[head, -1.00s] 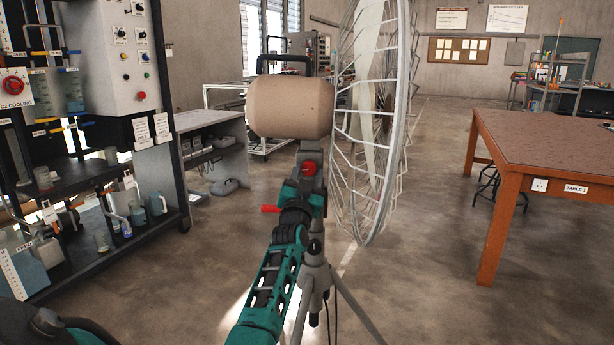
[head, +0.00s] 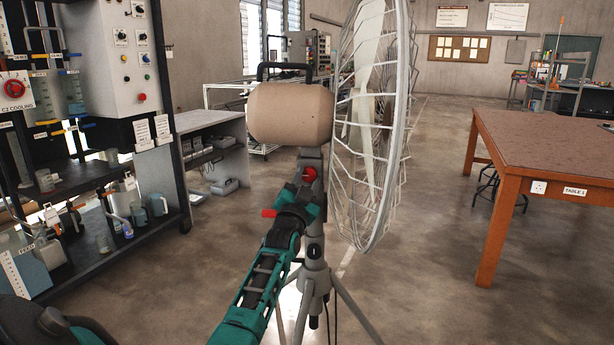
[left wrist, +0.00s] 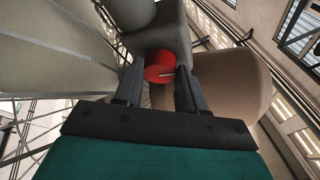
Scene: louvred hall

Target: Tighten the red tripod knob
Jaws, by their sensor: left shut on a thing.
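The red tripod knob (head: 309,174) sits on the grey neck of a stand, just under the beige motor housing (head: 291,113) of a large caged fan. My left gripper (head: 305,186) comes up from below and is shut on this knob. In the left wrist view the red knob (left wrist: 159,66) lies between the two dark fingertips, with a small pale mark on its face. A second red piece (head: 268,212) sticks out to the left beside my gripper; I cannot tell what it belongs to. My right gripper is out of view.
The fan's wire cage (head: 372,130) stands close on the right of the knob. The tripod legs (head: 350,305) spread below my left arm. A shelf rack (head: 110,222) with jugs is at left, and a brown table (head: 545,150) at right. Open floor lies between the fan and the table.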

